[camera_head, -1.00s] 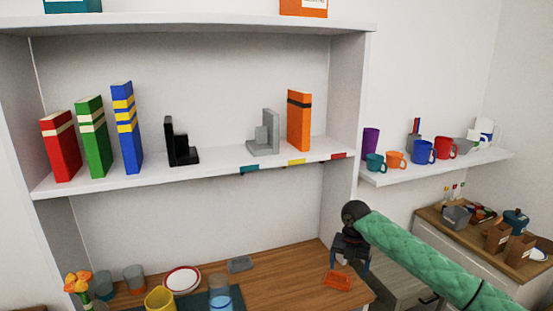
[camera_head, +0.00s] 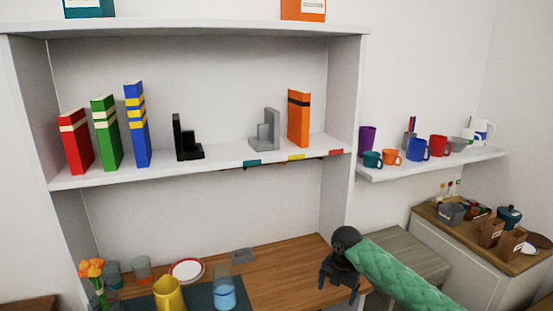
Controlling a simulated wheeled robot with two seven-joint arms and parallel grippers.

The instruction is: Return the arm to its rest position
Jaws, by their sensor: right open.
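My right arm, in a green quilted sleeve, comes in from the lower right in the head view. Its dark gripper (camera_head: 338,287) points down at the right end of the wooden desk (camera_head: 285,268). The two fingers are spread apart, and nothing shows between them. My left gripper is not in view.
A white shelf (camera_head: 215,167) above the desk holds red, green, blue and orange books and two bookends. A yellow pitcher (camera_head: 170,295), a glass of blue liquid (camera_head: 224,290) and a red-rimmed plate (camera_head: 187,271) stand at the left. Mugs line a side shelf (camera_head: 480,157).

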